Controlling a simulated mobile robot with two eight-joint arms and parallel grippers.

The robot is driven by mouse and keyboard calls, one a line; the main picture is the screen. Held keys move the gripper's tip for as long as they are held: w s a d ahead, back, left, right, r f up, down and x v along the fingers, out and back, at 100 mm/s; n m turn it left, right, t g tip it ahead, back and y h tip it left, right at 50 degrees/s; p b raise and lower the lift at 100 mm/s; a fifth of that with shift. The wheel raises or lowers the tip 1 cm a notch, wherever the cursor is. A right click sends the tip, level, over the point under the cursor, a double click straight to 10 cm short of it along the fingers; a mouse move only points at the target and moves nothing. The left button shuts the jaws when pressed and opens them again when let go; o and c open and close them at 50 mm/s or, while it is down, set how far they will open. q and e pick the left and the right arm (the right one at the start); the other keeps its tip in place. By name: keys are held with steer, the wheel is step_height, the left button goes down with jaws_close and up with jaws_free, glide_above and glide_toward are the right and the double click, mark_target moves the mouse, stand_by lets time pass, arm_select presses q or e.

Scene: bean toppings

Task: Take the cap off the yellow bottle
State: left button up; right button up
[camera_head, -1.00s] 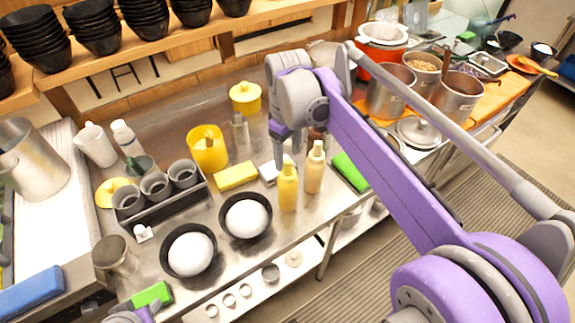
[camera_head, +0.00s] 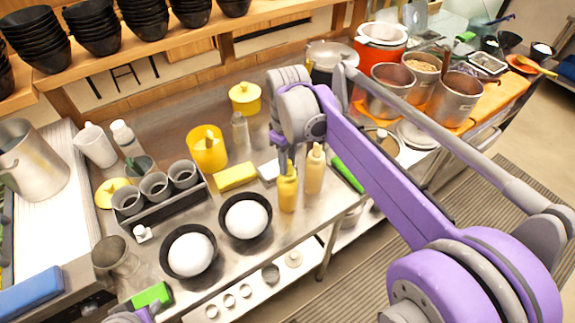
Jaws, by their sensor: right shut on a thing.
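The yellow bottle (camera_head: 287,194) stands upright on the steel counter, right of the bowls. A paler, tan bottle (camera_head: 314,173) stands close on its right. My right gripper (camera_head: 288,158) points down from above and is shut on the top of the yellow bottle, where the cap is. The fingers partly hide the cap, and I see no gap between cap and bottle. A small purple part of my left gripper (camera_head: 145,313) shows at the bottom left edge by a green block; its fingers cannot be made out.
Two black bowls with white contents, one of them (camera_head: 268,232), stand left of the bottle. Pots (camera_head: 455,98) stand at right.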

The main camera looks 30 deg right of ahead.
step_height(320, 180, up, 10)
steer(key=shift+r, duration=0.1)
arm_select(q)
steer(key=shift+w+r, duration=0.2)
steer(key=shift+r, duration=0.15)
stand_by(0.4)
